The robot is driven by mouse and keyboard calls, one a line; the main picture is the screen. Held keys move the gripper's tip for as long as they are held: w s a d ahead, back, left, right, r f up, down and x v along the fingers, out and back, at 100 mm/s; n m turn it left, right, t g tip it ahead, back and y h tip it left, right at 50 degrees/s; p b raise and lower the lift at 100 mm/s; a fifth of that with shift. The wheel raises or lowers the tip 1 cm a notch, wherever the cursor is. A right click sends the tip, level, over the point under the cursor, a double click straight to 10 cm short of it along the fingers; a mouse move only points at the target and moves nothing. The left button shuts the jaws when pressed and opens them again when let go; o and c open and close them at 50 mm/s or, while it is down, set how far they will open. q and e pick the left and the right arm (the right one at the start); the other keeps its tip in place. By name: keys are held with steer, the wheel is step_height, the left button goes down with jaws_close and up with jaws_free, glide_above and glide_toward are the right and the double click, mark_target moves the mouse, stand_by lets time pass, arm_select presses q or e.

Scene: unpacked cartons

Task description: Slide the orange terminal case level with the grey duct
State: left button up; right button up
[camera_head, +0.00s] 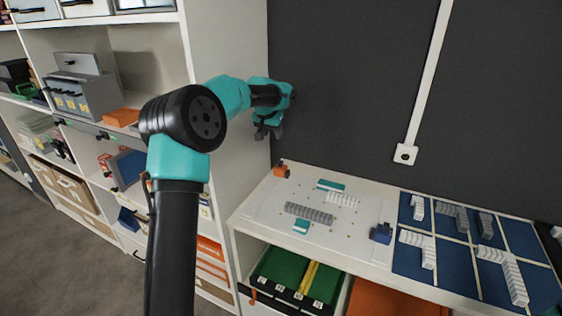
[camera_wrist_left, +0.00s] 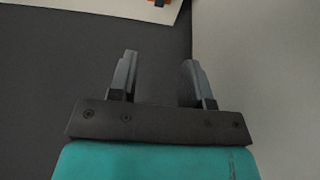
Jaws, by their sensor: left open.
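The small orange terminal case (camera_head: 281,170) stands at the back left corner of the white board on the worktop. The grey duct (camera_head: 309,213), a ribbed strip, lies near the middle of that board, to the right of the case and nearer the front. My left gripper (camera_head: 268,132) is raised above and a little left of the case, near the shelf side wall, apart from it. In the left wrist view its two fingers (camera_wrist_left: 156,78) are spread with nothing between them. A cropped orange patch (camera_wrist_left: 161,2) shows at the top edge there. My right gripper is not in view.
Teal pieces (camera_head: 330,185), a white ribbed strip (camera_head: 343,200) and a dark blue block (camera_head: 381,233) are on the board. A blue compartmented mat (camera_head: 408,262) with grey and white pieces lies to the right. A tall white shelf wall (camera_head: 230,60) stands left.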

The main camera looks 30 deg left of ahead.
mark_target(280, 161)
arm_select(q)
steer(key=x, duration=1.7)
steer(key=shift+f, duration=0.2)
jaws_close()
